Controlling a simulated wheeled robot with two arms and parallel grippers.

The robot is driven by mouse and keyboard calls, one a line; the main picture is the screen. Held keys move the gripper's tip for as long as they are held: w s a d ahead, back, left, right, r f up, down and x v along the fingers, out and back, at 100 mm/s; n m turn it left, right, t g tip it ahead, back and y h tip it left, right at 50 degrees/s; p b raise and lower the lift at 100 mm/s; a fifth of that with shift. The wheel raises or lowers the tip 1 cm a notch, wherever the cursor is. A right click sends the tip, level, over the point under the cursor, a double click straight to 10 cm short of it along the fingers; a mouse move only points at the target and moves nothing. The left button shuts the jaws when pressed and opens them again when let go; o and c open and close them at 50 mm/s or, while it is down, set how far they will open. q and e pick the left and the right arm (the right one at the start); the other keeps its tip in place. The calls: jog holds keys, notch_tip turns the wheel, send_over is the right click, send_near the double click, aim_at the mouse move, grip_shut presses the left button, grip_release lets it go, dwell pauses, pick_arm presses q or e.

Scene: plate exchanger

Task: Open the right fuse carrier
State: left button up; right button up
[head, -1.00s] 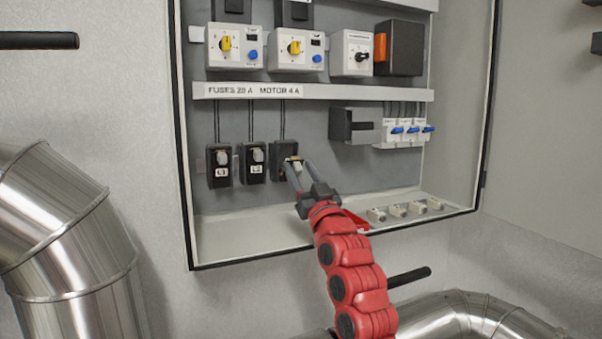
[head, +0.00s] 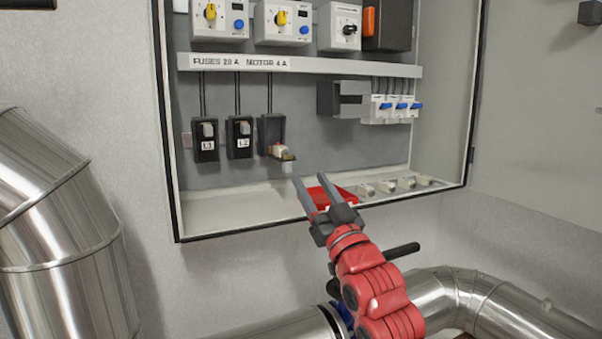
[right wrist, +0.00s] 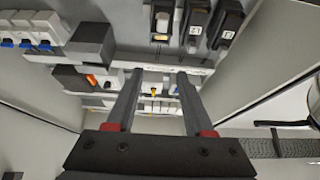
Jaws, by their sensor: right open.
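The right fuse carrier (head: 271,132) is the rightmost of three dark carriers in the cabinet. Its front part (head: 282,153) is swung down and outward, with a pale and reddish piece showing in it. The L1 carrier (head: 205,137) and L2 carrier (head: 239,138) beside it are upright and shut. My right gripper (head: 309,178) is open and empty, below and right of the open carrier and apart from it. In the right wrist view, its fingers (right wrist: 159,74) stand apart with nothing between them, and the carrier (right wrist: 163,20) shows at the top. My left gripper is not in view.
Blue-levered breakers (head: 390,108) are mounted to the right. Shiny pipes (head: 470,300) run below, and a dark handle (head: 402,250) sticks out near my right arm.

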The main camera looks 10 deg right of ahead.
jog(key=shift+b+v, duration=0.35)
jog(key=shift+v, duration=1.9)
jog(key=shift+w+r+m, duration=0.1)
jog(key=shift+m, duration=0.2)
jog(key=c, duration=0.4)
jog(key=m+p, duration=0.1)
jog(key=m, duration=0.2)
jog(key=w+m+p, duration=0.1)
jog(key=m, duration=0.1)
jog(key=shift+d+r+m+h+p, duration=0.25)
jog(key=shift+d+m+h+p, duration=0.05)
jog(key=shift+h+p, duration=0.1)
grip_shut()
jog(key=m+g+p, duration=0.3)
jog(key=m+p, duration=0.9)
jog(key=m, duration=1.8)
send_near(281, 159)
jog(key=w+f, duration=0.1)
jog(key=w, duration=0.1)
jog(key=w+f, duration=0.1)
jog(key=w+a+f, duration=0.1)
jog(key=w, duration=0.1)
jog(key=shift+w, duration=0.35)
jog(key=shift+w+a+f, duration=0.1)
jog(key=shift+w+a, duration=0.05)
jog(key=shift+w, duration=0.65)
